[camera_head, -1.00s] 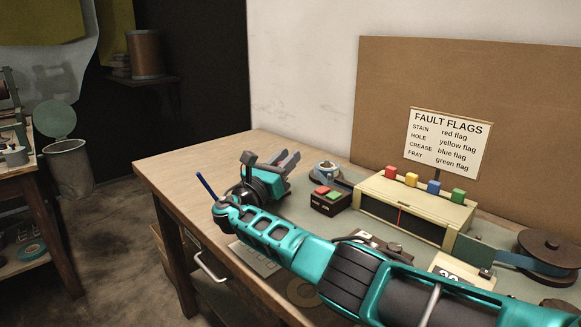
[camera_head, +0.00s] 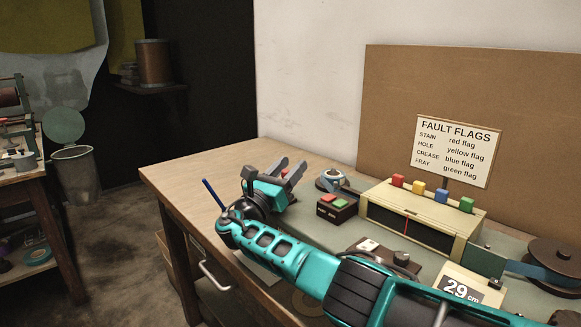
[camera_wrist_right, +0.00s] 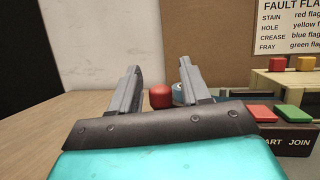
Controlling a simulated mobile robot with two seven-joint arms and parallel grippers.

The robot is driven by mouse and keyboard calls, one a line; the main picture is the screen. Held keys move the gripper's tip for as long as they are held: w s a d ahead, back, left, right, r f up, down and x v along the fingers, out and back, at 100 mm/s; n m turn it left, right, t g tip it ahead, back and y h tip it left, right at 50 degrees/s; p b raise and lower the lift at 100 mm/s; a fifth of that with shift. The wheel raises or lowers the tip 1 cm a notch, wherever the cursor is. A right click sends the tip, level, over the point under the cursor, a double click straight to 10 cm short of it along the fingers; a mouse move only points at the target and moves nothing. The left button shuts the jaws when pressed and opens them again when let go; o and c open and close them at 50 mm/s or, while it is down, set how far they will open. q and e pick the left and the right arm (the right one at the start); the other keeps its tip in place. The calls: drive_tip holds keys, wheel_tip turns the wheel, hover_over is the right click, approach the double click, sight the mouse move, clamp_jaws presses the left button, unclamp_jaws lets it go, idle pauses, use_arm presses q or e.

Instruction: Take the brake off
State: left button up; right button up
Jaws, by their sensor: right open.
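A round red knob (camera_wrist_right: 161,96) shows between my fingers in the right wrist view, beyond the gripper; its base is hidden, and I cannot tell for certain that it is the brake. My right gripper (camera_head: 286,169) is open and empty above the table's left part, and its fingers also frame the knob in the wrist view (camera_wrist_right: 158,68). The gap between the fingers and the knob is hard to judge. My left gripper is out of view.
A small roll with blue (camera_head: 332,179) stands right of the gripper. A box with red and green buttons (camera_head: 337,206) and a cream inspection box (camera_head: 422,213) with coloured flags stand further right. A brown reel (camera_head: 556,262) carries blue tape.

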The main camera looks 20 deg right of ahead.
drive_tip(key=p+v, duration=0.1)
drive_tip(key=v, duration=1.1)
drive_tip(key=shift+s+a, duration=0.1)
